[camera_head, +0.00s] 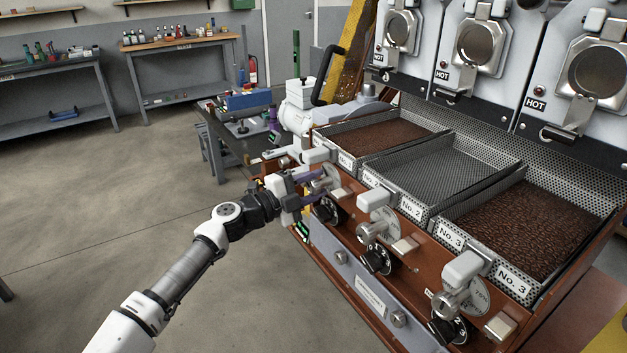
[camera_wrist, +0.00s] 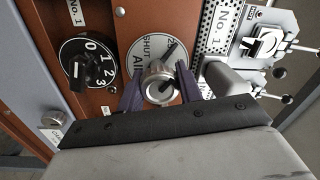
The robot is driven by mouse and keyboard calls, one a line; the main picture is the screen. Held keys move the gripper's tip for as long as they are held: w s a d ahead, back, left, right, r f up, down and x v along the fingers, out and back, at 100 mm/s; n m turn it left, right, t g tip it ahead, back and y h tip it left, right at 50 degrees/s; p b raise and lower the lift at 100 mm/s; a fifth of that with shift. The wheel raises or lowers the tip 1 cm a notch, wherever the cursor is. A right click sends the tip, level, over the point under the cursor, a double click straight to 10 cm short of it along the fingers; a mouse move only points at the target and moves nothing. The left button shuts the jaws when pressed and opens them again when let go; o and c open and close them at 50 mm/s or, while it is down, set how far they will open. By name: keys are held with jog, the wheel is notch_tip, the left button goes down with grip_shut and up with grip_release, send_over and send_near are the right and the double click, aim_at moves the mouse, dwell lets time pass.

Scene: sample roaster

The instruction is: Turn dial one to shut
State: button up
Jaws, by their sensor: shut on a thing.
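In the head view the dial plate (camera_head: 332,178) shows at the left end of the brown panel, partly behind my gripper. My gripper (camera_wrist: 159,88) has its purple fingers on either side of the silver knob and is shut on it. My gripper also shows in the head view (camera_head: 307,188).
A black numbered knob (camera_wrist: 88,62) sits left of the dial. Dials two (camera_head: 378,226) and three (camera_head: 462,290) lie further along the panel. Trays of beans (camera_head: 385,138) stand above, under the hot roaster doors. The floor at left is open.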

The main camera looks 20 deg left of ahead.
jog(key=n+p, duration=0.2)
jog(key=n, duration=0.2)
jog(key=shift+r, duration=0.2)
jog(key=n+p, duration=0.3)
jog(key=shift+n, duration=0.4)
jog(key=n+p, duration=0.3)
jog(key=shift+f+y, duration=0.1)
jog(key=shift+y, duration=0.3)
jog(key=shift+f+n+p, duration=0.15)
jog(key=shift+n+p, duration=0.6)
jog(key=shift+n, duration=0.55)
jog(key=o, duration=1)
